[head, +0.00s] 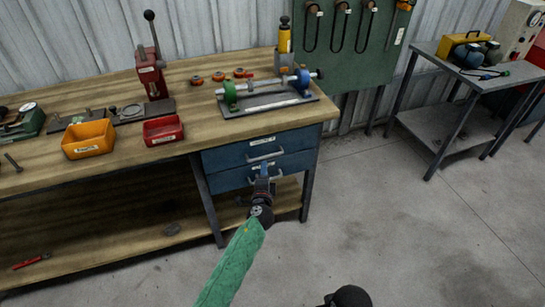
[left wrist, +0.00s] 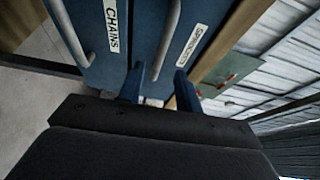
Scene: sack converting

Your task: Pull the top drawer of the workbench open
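The workbench (head: 110,172) has two blue drawers at its right end. The top drawer (head: 233,156) looks closed; its bar handle (head: 266,155) sits below a white label. In the left wrist view the picture is turned sideways: the top drawer's handle (left wrist: 167,38) runs beside the label starting "SPROCKET" (left wrist: 191,45). My left gripper (head: 264,172) is in front of the drawers, just below the top handle in the head view. In the left wrist view its fingers (left wrist: 159,90) are open, with the top handle's near end appearing in line with the gap; contact cannot be told.
The lower drawer (head: 227,180), labelled "CHAINS" in the left wrist view (left wrist: 112,26), has its own handle close by. A shaft fixture (head: 266,103) stands on the benchtop above. A bench leg (head: 307,198) is right of the drawers. The floor (head: 400,230) in front is clear.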

